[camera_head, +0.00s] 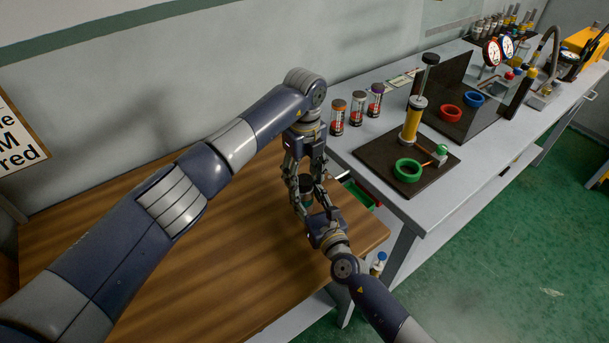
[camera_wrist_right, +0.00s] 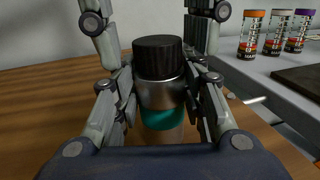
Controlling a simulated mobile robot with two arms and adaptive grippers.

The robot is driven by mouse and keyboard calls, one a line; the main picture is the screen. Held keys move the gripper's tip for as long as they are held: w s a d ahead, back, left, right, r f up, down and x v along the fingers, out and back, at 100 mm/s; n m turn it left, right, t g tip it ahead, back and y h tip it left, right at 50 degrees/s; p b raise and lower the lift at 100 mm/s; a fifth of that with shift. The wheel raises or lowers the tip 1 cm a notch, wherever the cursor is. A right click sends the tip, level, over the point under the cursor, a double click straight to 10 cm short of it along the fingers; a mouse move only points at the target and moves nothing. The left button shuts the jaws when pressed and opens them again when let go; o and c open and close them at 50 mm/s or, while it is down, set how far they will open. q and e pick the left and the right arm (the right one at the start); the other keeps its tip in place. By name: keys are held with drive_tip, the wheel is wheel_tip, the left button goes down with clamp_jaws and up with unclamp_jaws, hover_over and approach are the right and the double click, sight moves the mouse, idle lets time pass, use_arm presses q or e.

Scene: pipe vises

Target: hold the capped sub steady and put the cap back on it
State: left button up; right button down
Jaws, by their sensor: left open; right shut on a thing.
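The capped sub (camera_wrist_right: 162,100) stands upright in the right wrist view, a silver cylinder with a teal band. Its black cap (camera_wrist_right: 158,57) sits on top and looks straight; I cannot tell how tightly it is seated. My right gripper (camera_wrist_right: 160,92) is shut on the silver body from both sides. In the head view the sub (camera_head: 306,183) is small and partly hidden by fingers. My left gripper (camera_head: 304,172) points down from above, open, its fingers on either side of the cap. In the wrist view its fingers show above and beside the cap, apart from it.
The wooden table (camera_head: 130,225) is clear around the grippers. A grey bench (camera_head: 440,205) adjoins on the right, with several red-labelled jars (camera_head: 357,107) and a dark mat (camera_head: 378,158) holding a green ring (camera_head: 407,170) and a yellow cylinder.

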use_arm(q)
wheel_tip(320, 180, up, 4)
drive_tip(key=shift+r, duration=0.1)
drive_tip(key=shift+o, duration=0.4)
drive_tip(key=r+n, duration=0.1)
drive_tip(key=n, duration=0.2)
drive_tip(key=shift+r, duration=0.35)
wheel_tip(320, 180, up, 6)
drive_tip(key=n, duration=1.1)
drive_tip(key=shift+a+n, duration=0.25)
drive_tip(key=shift+n, duration=0.15)
wheel_tip(320, 180, down, 12)
drive_tip(key=shift+r, duration=0.1)
